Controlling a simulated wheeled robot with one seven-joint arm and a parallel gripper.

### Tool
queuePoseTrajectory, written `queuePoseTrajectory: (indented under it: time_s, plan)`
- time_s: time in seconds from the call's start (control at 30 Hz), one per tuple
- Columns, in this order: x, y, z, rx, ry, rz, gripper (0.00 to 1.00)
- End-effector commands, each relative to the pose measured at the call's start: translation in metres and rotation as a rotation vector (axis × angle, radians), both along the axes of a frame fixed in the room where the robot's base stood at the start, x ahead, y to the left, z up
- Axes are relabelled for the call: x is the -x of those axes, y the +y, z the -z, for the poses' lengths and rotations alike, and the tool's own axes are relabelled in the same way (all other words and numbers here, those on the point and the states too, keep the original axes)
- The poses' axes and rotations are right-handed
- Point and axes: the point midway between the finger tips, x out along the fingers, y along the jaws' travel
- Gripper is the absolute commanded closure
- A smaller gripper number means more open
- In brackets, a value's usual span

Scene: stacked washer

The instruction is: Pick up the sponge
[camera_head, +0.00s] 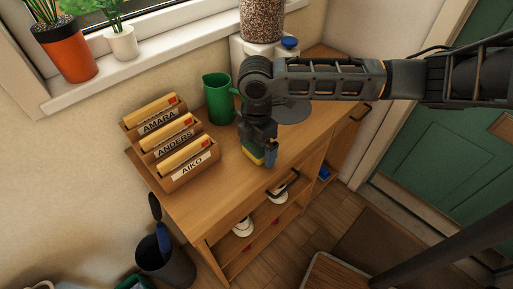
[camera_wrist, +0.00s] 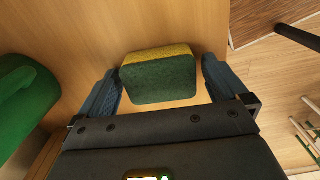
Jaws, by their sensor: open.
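The sponge (camera_wrist: 158,78), yellow with a dark green scouring side, lies on the wooden cabinet top (camera_head: 188,198). In the head view the sponge (camera_head: 253,155) is partly hidden behind my gripper. My gripper (camera_head: 262,155) points down over it, near the front edge of the top. In the wrist view my gripper (camera_wrist: 162,88) is open, with one blue finger on each side of the sponge. A gap shows between the sponge and each finger. I cannot tell how far the fingertips are above the wood.
A green pitcher (camera_head: 217,98) stands just left of my gripper. Wooden name-labelled holders (camera_head: 172,143) stand at the left of the top. A coffee machine with a bean hopper (camera_head: 262,18) stands behind. Cups (camera_head: 243,227) sit on the shelf below. The front left of the top is clear.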

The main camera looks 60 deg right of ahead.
Motion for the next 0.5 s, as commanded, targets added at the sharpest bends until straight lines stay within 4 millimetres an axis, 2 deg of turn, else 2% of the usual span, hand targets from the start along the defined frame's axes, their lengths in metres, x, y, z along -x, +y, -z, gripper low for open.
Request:
queuePoseTrajectory:
  time_s: [0.17,0.5]
  plan:
    - [-0.0001,0.0001,-0.0001,0.0,-0.001,0.0,0.01]
    - [-0.0003,0.0001,-0.0005,-0.001,-0.001,0.0,0.33]
